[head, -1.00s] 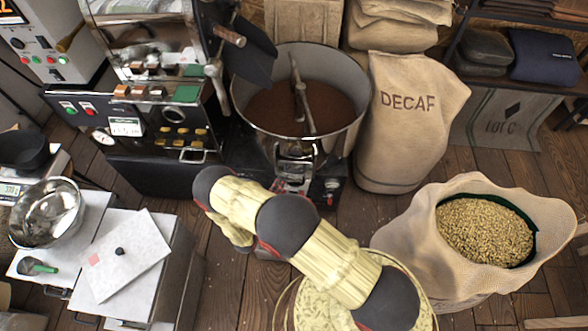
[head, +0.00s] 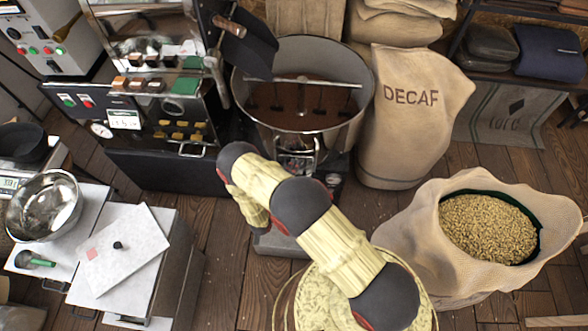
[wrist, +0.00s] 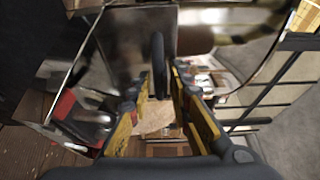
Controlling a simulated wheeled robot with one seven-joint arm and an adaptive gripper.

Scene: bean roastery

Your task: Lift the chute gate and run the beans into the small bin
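The round metal cooling tray (head: 357,122) holds brown beans under a stirring bar (head: 300,80). The chute gate (head: 297,142) is on its front wall, partly hidden behind my arm. In the head view my arm reaches to just below it and hides my gripper. In the wrist view my gripper (wrist: 162,82) is open, its yellow-padded fingers on either side of a dark upright handle (wrist: 158,62). I cannot tell whether they touch it. A low grey object (head: 280,245) on the floor, mostly behind my arm, may be the small bin.
The dark roaster (head: 150,170) stands left of the tray. A DECAF sack (head: 405,140) stands close on the right. An open sack of pale beans (head: 405,225) is at right, a white-topped cabinet (head: 135,245) at left. Wooden floor shows between them.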

